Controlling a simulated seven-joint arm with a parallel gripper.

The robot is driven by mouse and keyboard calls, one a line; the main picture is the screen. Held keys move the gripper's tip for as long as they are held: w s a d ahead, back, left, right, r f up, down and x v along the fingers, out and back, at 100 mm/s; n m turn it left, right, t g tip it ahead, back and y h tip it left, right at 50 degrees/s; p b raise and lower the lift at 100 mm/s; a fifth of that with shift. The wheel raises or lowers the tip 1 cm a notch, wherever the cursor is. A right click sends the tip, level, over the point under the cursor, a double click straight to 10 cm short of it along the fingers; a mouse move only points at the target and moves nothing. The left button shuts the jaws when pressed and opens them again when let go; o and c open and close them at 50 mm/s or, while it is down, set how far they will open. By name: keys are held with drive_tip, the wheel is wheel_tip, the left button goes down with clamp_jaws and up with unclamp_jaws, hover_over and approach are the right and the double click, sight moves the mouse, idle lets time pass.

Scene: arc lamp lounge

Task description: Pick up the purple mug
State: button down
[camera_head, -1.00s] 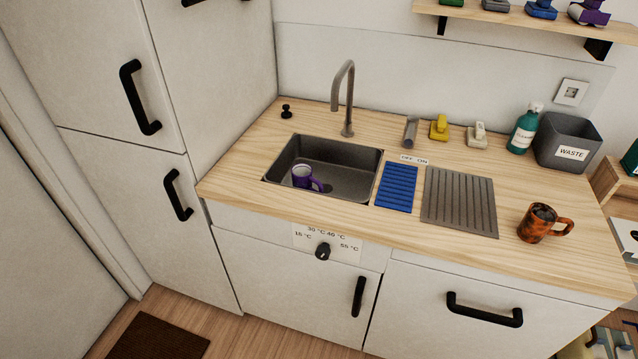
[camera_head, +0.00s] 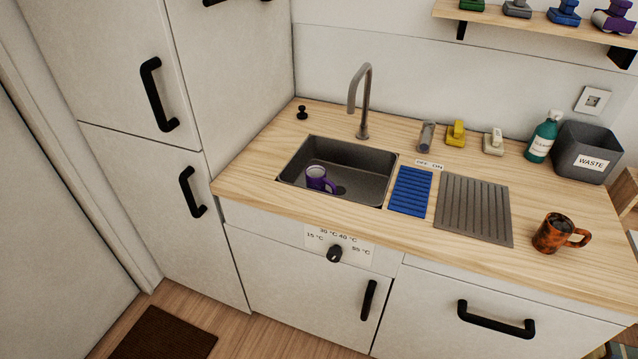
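The purple mug (camera_head: 317,179) stands inside the dark sink basin (camera_head: 366,158), towards its front left. Its rim and inside look pale, and its handle points to the right. It appears upright on the basin floor beside the dark drain. My gripper is not in view.
A tall grey faucet (camera_head: 364,100) stands behind the sink. Right of the sink are a blue ribbed mat (camera_head: 411,191), a grey ribbed drainer (camera_head: 474,209) and an orange-brown mug (camera_head: 555,233). A green bottle (camera_head: 543,137) and a waste bin (camera_head: 590,150) stand at the back right. The counter's front strip is clear.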

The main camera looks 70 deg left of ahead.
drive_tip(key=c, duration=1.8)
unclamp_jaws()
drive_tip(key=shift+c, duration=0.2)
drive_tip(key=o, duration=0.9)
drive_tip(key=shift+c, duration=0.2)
